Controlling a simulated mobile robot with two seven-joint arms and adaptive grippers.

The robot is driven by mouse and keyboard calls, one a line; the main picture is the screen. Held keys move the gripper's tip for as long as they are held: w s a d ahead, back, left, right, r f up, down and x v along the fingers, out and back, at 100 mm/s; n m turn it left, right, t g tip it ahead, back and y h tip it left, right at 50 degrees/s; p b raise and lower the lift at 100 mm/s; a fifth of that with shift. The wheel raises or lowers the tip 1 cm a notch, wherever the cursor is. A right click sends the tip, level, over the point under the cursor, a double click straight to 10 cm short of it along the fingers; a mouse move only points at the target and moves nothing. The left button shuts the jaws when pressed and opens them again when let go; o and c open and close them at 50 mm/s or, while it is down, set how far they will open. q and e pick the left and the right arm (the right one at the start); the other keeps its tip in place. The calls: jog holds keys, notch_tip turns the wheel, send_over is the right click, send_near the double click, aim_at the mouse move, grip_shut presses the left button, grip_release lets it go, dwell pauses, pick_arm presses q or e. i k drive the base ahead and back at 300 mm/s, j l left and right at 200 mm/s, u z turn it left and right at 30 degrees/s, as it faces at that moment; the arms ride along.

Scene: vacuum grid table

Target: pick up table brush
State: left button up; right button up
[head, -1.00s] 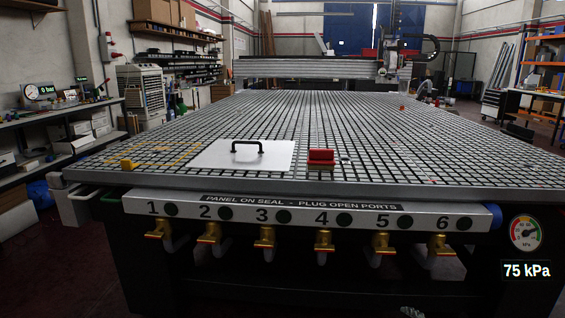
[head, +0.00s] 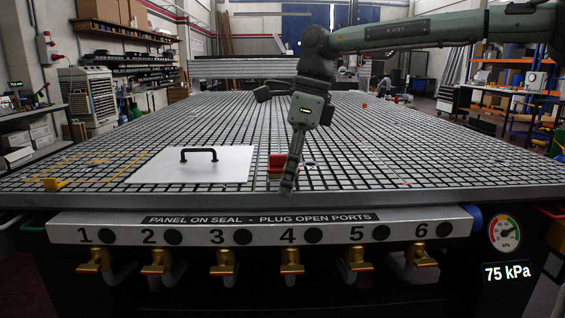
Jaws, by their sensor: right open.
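The table brush (head: 276,163), a small red block-like thing, stands on the gridded table (head: 100,185) near its front edge, right of the white panel. My right gripper (head: 288,186) hangs down in front of the brush and hides its right part. Its jaws are open, pointing down, with the tips near the table's front edge. I see nothing held, and I cannot tell whether the fingers touch the brush. My left gripper is out of view.
A white panel (head: 155,168) with a black handle (head: 199,151) lies left of the brush. A small yellow piece (head: 55,184) is at the front left. Numbered ports with brass valves (head: 292,262) line the table's front. The right of the table is mostly clear.

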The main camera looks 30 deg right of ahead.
aim_at(277, 162)
jog(key=i+l, duration=0.85)
jog(key=i, duration=0.05)
